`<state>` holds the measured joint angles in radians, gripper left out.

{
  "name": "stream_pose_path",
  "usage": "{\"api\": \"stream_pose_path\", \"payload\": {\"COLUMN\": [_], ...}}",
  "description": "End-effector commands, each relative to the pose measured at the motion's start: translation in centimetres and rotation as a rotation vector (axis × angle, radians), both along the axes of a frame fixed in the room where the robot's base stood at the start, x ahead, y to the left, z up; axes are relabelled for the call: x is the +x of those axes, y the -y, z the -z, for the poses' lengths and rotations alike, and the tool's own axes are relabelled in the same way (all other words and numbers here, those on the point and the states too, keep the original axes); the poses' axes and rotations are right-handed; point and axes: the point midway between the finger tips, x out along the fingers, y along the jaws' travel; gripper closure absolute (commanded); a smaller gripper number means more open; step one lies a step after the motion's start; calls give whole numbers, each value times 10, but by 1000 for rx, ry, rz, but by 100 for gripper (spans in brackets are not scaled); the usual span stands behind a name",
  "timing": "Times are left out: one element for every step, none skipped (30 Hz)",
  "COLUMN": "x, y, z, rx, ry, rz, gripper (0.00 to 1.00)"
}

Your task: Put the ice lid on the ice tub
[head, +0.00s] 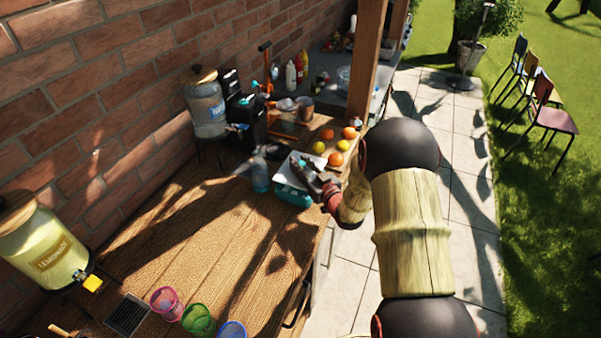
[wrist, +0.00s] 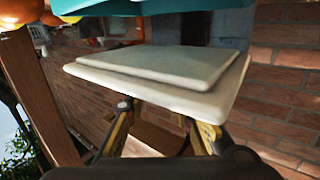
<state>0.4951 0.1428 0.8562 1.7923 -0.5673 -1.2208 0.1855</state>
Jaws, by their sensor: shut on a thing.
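My gripper (head: 303,168) is shut on the white, square ice lid (head: 285,178), close to the teal ice tub (head: 294,198). In the wrist view my gripper's two fingers (wrist: 166,122) meet the lid (wrist: 160,72), which has a stepped, raised middle. The tub shows there as a teal band (wrist: 190,14) along the top edge, apart from the lid in the picture. In the head view the lid overlaps the tub's top; whether they touch I cannot tell. My gripper and the lid hide part of the tub.
A water dispenser (head: 207,112) stands by the brick wall. Coloured cups (head: 199,319) stand at the near edge. The middle of the wooden table (head: 210,235) is clear.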

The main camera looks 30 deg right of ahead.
Motion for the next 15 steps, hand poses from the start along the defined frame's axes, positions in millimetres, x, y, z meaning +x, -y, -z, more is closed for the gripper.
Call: {"api": "stream_pose_path", "payload": {"x": [2, 2, 3, 4, 6, 8, 7, 7, 7, 7, 6, 6, 6, 6, 7], "y": [1, 1, 1, 2, 2, 3, 3, 3, 3, 3, 3, 3, 3, 3, 3], "z": [1, 3, 4, 6, 8, 11, 16, 22, 28, 32, 36, 39, 40, 40, 39], "rx": [0, 0, 0, 0, 0, 0, 1, 1, 2, 2, 2, 2, 2, 1, 1], "ry": [1, 1, 0, 0, 0, 0, -1, -1, -2, -2, -2, -1, 0, 1, 1], "rz": [0, 0, 0, 0, 0, 0, 0, 0, 1, 1, 1, 1, 1, 1, 1], "gripper": [100, 100, 100, 100, 100, 100, 100, 100, 100, 100, 100, 100, 100, 100, 100]}}
